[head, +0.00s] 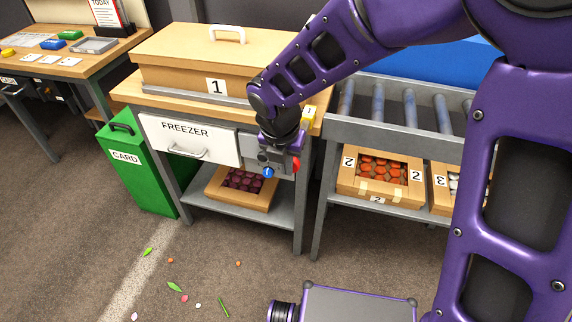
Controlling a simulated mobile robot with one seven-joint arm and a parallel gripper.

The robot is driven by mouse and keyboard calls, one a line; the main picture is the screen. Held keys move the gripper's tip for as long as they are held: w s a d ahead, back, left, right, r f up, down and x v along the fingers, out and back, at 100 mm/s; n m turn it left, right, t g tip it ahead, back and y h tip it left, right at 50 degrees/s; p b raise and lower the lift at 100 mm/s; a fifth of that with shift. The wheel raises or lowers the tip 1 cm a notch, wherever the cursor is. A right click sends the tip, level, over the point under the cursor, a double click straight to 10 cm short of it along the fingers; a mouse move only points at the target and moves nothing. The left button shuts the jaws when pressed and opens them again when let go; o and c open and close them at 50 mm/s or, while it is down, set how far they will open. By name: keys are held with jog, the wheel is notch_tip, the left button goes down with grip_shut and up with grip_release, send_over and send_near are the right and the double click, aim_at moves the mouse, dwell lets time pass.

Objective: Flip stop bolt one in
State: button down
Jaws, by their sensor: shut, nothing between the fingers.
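My gripper (281,158) is shut and empty. It points down at the front right corner of the wooden bench, just right of the white freezer drawer (190,139). A small blue tip (268,173) and a red tip (296,165) show at its lower end; I cannot tell whether they belong to the gripper or to a fitting there. A small yellow label marked 1 (309,114) is on the bench's right end, beside my wrist. Stop bolt one cannot be made out clearly; my gripper and wrist cover much of that corner.
A wooden box marked 1 (180,77) with a white handle stands on the bench. A roller conveyor (388,128) is at right, above crates marked 2 (348,186) and 3 (438,187). A green CARD bin (140,180) stands left. Floor in front is open, with scattered leaves and petals.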

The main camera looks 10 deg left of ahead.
jog(key=w+p, duration=0.2)
jog(key=w, duration=0.1)
jog(key=w+p, duration=0.2)
jog(key=w, duration=0.1)
jog(key=w+p, duration=0.2)
jog(key=w, duration=0.2)
jog(key=shift+d+r, duration=0.2)
jog(key=shift+d, duration=0.2)
jog(key=shift+w+f, duration=0.2)
jog(key=shift+w, duration=0.35)
